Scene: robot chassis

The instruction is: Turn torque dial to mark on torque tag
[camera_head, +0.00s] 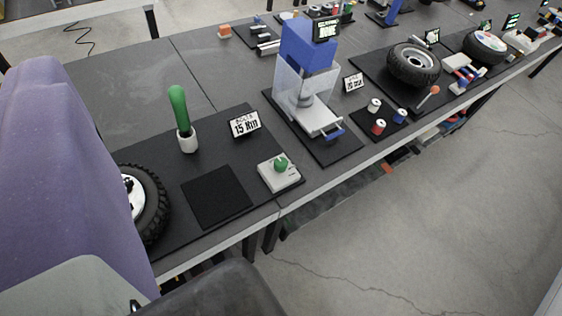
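The torque dial is a green knob (281,164) on a pale square base (279,174), near the front edge of the table. The torque tag (245,123) is a small white sign behind it, reading "15 Nm" under a smaller line. The knob's pointer and the marks on its base are too small to read. A dark rounded shape at the bottom edge may be part of my arm or gripper. No gripper fingers can be made out, and nothing of mine touches the dial.
A green-handled tool (179,110) stands in a white cup left of the tag. A black pad (217,197) lies left of the dial. A tyre (148,205) is at the left, partly hidden by a purple shape. A blue press (308,80) stands right of the tag. Floor is clear at right.

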